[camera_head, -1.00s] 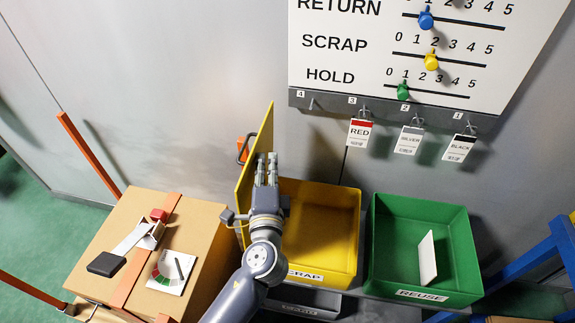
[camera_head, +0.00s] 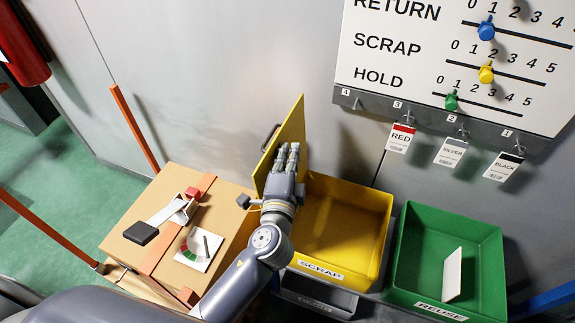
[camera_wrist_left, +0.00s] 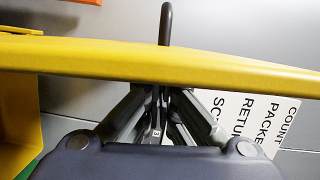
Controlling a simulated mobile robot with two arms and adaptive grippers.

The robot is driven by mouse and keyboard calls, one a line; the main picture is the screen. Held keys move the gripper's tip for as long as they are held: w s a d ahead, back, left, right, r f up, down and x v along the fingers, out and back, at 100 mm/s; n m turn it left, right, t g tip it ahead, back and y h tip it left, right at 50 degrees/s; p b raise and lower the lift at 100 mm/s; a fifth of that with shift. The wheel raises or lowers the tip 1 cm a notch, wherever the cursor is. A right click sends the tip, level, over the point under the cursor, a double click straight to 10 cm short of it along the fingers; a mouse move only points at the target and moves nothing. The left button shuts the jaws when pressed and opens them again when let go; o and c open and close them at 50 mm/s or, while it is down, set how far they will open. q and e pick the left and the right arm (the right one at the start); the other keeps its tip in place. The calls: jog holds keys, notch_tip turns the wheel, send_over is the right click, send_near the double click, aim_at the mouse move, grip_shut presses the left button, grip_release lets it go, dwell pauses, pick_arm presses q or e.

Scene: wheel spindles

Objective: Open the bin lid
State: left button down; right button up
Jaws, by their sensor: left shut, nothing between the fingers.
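The yellow bin lid (camera_head: 280,142) stands upright, raised at the left side of the yellow SCRAP bin (camera_head: 345,222). The bin is open and looks empty. A dark handle (camera_head: 269,138) is on the lid's left face. My left gripper (camera_head: 288,152) is shut and empty, close to the lid's right face, above the bin's left edge. In the left wrist view the lid (camera_wrist_left: 160,60) crosses just beyond the fingertips (camera_wrist_left: 163,98), with its handle (camera_wrist_left: 166,22) on the far side. I cannot tell whether the fingers touch the lid. My right gripper is not in view.
A green REUSE bin (camera_head: 488,275) holding a white plate (camera_head: 452,274) stands at the right. A cardboard box (camera_head: 150,205) with a gauge card (camera_head: 199,249) is at the left. A white board (camera_head: 420,60) with hanging tags is on the wall behind. An orange post (camera_head: 135,128) stands left.

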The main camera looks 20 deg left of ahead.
pick_arm(q)
jog(key=s+d, duration=0.1)
jog(key=s, duration=1)
jog(key=shift+s+d+r, duration=0.15)
jog(key=shift+s+r, duration=0.05)
jog(key=shift+s, duration=0.15)
